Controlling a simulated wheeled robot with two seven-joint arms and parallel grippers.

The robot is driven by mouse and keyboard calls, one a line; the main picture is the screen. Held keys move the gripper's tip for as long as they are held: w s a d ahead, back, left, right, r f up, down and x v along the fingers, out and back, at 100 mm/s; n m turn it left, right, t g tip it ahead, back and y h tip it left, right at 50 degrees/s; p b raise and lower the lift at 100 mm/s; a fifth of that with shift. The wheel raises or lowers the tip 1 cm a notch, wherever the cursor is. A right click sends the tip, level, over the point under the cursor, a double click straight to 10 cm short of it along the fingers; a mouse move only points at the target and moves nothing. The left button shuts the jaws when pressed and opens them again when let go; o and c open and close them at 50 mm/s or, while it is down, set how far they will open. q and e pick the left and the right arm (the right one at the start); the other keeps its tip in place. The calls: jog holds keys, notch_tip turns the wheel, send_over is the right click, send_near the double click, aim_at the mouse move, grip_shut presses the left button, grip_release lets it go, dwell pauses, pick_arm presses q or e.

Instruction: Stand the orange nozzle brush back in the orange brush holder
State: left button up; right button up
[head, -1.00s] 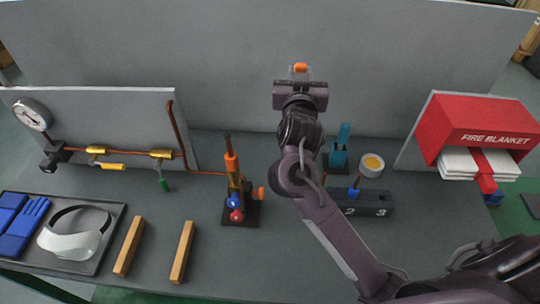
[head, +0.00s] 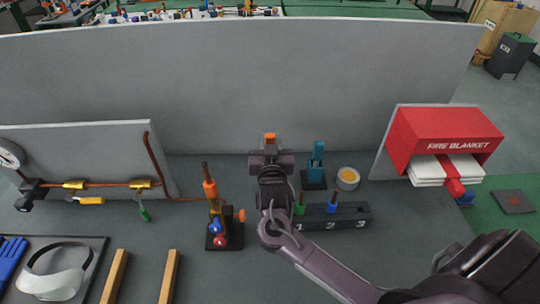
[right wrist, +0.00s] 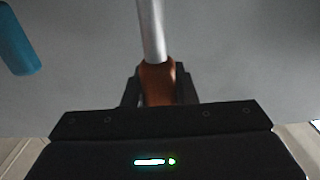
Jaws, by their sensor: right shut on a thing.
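My right gripper (head: 270,150) is in the middle of the head view, in front of the grey back panel. It is shut on the orange nozzle brush (head: 270,138), whose orange top shows just beyond the jaws. In the right wrist view the jaws (right wrist: 159,88) grip its orange-brown handle (right wrist: 157,80), and a bare metal shaft (right wrist: 151,30) runs from it to the picture's top edge. The brush's far end is out of view. I cannot make out the orange brush holder; my gripper and arm may hide it. My left gripper is not in view.
Right of the gripper stand a teal tool on a black base (head: 315,178), a round cup (head: 347,178) and a numbered black block (head: 345,216) with green and blue pieces. A torch-like orange tool (head: 210,190) stands left. The fire blanket box (head: 440,135) is far right.

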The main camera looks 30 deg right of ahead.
jog(key=shift+f, duration=0.9)
notch_tip(320, 180, down, 4)
jog(key=shift+p, duration=0.6)
jog(key=shift+f, duration=0.2)
jog(key=shift+f, duration=0.2)
jog(key=o, duration=1)
